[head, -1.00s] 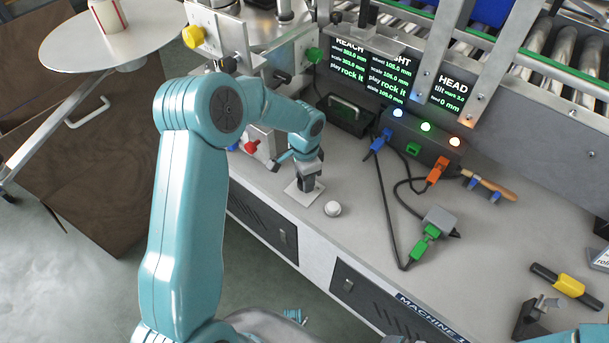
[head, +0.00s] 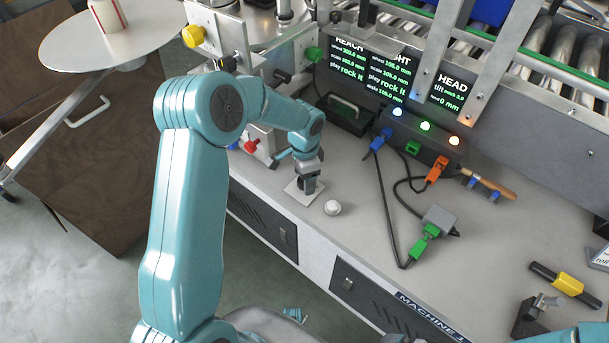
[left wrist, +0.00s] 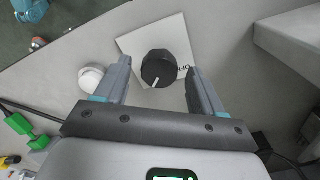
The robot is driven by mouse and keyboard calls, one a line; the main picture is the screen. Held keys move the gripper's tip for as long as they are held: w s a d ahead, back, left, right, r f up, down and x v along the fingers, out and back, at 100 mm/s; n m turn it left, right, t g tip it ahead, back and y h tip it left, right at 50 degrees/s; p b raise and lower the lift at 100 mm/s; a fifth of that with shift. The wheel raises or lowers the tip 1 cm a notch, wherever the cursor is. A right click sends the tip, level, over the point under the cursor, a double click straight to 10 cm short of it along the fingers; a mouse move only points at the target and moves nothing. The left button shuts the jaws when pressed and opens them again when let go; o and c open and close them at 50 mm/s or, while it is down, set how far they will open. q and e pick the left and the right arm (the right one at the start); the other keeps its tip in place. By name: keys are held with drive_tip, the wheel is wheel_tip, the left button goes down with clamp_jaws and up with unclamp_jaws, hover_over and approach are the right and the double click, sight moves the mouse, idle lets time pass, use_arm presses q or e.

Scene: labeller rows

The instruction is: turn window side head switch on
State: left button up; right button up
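The switch is a black round knob (left wrist: 159,69) with a white pointer line, on a white square plate (left wrist: 128,44). The plate also shows in the head view (head: 293,193) at the bench's front edge. In the left wrist view the pointer slants toward the lower left, and partly hidden lettering that seems to read "OFF" is right of the knob. My left gripper (left wrist: 160,84) is open, with one finger on each side of the knob and visible gaps to it. In the head view my left gripper (head: 306,180) is right over the plate and covers most of the knob. My right gripper is not clearly seen.
A white round knob (head: 332,208) sits close beside the plate. A black box with lit lamps (head: 425,135), blue, green and orange plugs and loose cables lies to the right. A red knob (head: 251,146) is behind the left forearm. Dark screens (head: 365,70) stand at the back.

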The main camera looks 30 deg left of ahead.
use_arm(q)
wheel_tip(320, 180, up, 16)
drive_tip(key=p, duration=0.2)
drive_tip(key=shift+r, duration=0.2)
idle(0.4)
